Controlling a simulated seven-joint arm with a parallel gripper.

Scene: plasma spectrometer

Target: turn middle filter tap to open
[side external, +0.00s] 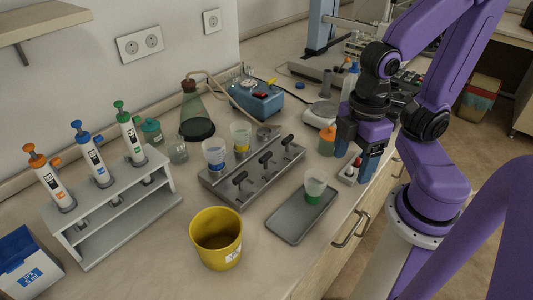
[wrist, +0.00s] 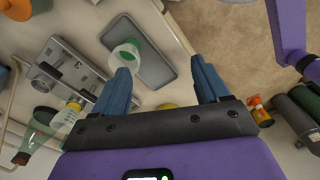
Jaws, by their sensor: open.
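The grey filter manifold (side external: 232,192) stands in the middle of the bench with three black taps along its front. The middle filter tap (side external: 266,158) sits between the tap nearer the camera (side external: 240,178) and the farther one (side external: 288,142). Part of the manifold (wrist: 80,72) shows at the left of the wrist view, where I cannot tell the taps' settings clearly. My gripper (side external: 357,154) is open and empty, pointing down to the right of the manifold, apart from it. Its two blue fingers (wrist: 160,68) are spread wide in the wrist view.
Filter cups (side external: 213,153) with blue and yellow bands stand on the manifold. A green-banded cup (side external: 314,188) stands on a grey tray (side external: 285,226) in front of it. A yellow bucket (side external: 216,238), pipette rack (side external: 120,215), flask (side external: 196,115) and orange-capped bottle (side external: 327,141) stand around.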

